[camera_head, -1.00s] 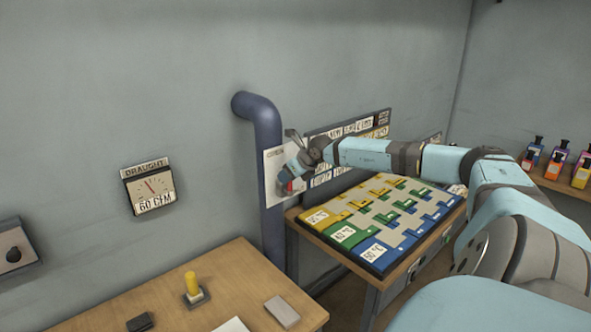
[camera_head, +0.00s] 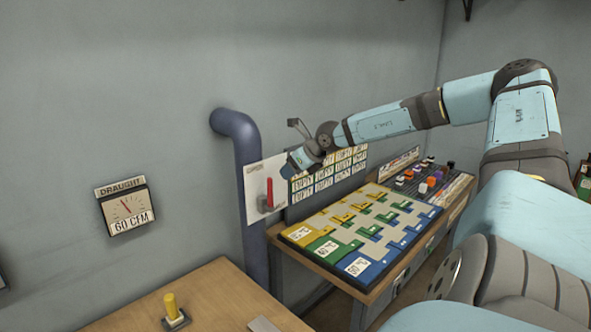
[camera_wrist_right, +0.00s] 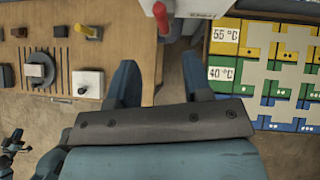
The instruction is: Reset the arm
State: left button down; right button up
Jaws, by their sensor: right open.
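My right arm comes in from the right in the head view. My right gripper (camera_head: 291,164) is beside a white wall plate (camera_head: 256,184) with a red lever (camera_head: 269,192) standing up on it. The gripper's tip is just to the right of the lever and looks apart from it. In the right wrist view the two fingers (camera_wrist_right: 160,84) are spread with nothing between them. The red lever tip (camera_wrist_right: 160,14) shows beyond them, near the top edge.
A blue pipe (camera_head: 250,150) runs down the wall left of the plate. A table with a coloured board (camera_head: 362,232) stands below my arm. A wooden desk (camera_head: 215,300) with a yellow peg (camera_head: 171,306) is at lower left. A draught gauge (camera_head: 127,208) hangs on the wall.

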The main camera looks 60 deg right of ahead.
jog(key=shift+s+r, duration=0.35)
jog(key=shift+s, duration=0.1)
dwell(0.3)
jog(key=a+f+m+t+y+p, duration=0.2)
jog(key=a+f+m+y, duration=0.7)
jog(key=a+f, duration=1.8)
jog(key=s+a+f+m+h, duration=0.1)
jog(key=s+a+f+m, duration=0.2)
jog(key=s+a+m, duration=0.3)
jog(key=s+a+f+m+h+p, duration=0.1)
jog(key=s+a+f+m, duration=0.3)
jog(key=a+m, duration=0.5)
jog(key=s+a+f+m+h+p, duration=0.1)
jog(key=s+a+f+m+h, duration=0.2)
jog(key=s+a+m, duration=0.4)
jog(key=a+f+m, duration=0.1)
jog(key=a, duration=0.2)
jog(key=shift+s+m, duration=0.3)
